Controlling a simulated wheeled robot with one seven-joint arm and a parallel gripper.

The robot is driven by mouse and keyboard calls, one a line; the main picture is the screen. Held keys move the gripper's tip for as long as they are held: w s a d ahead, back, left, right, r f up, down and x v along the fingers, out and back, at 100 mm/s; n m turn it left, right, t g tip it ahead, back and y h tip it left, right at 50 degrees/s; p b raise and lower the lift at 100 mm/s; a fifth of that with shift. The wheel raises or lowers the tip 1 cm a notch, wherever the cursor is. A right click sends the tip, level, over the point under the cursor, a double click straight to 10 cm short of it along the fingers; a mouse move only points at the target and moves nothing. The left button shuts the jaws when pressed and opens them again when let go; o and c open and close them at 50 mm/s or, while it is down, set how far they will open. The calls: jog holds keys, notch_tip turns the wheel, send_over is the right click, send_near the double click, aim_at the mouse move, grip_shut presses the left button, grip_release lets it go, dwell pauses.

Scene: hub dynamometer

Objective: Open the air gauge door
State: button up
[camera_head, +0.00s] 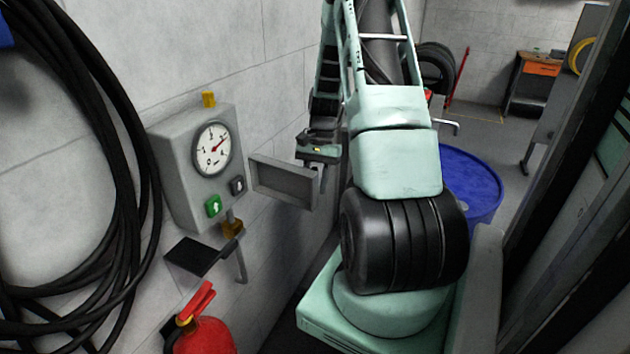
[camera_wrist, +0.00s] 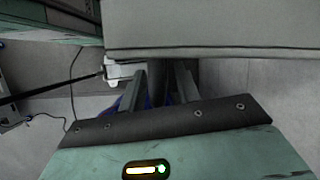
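The air gauge box (camera_head: 183,182) is a grey box on the left wall. Its white dial (camera_head: 212,149), green button (camera_head: 213,206) and dark button (camera_head: 238,186) are uncovered. The air gauge door (camera_head: 284,182), a shallow grey rimmed panel, stands out to the right of the box, swung open. In the wrist view the door (camera_wrist: 210,25) looks like the grey panel across the top. My gripper (camera_head: 322,180) is at the door's far right edge, fingers pointing down. In the wrist view my fingers (camera_wrist: 160,88) are apart; whether they touch the door is unclear.
Black hoses (camera_head: 125,150) hang on the wall at left. A red fire extinguisher (camera_head: 203,325) stands below the box. A blue drum (camera_head: 470,180) is behind my arm at right. An orange-drawer bench (camera_head: 538,67) and tyres (camera_head: 436,66) are farther back.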

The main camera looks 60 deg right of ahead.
grip_shut()
jog(key=w+d+n+g, duration=0.1)
jog(key=w+d+n, duration=0.3)
jog(key=d+n, duration=0.1)
jog(key=shift+d+g+h, duration=0.3)
jog(key=shift+d+h, duration=0.1)
jog(key=shift+d, duration=0.5)
grip_release()
jog(key=shift+r, duration=0.1)
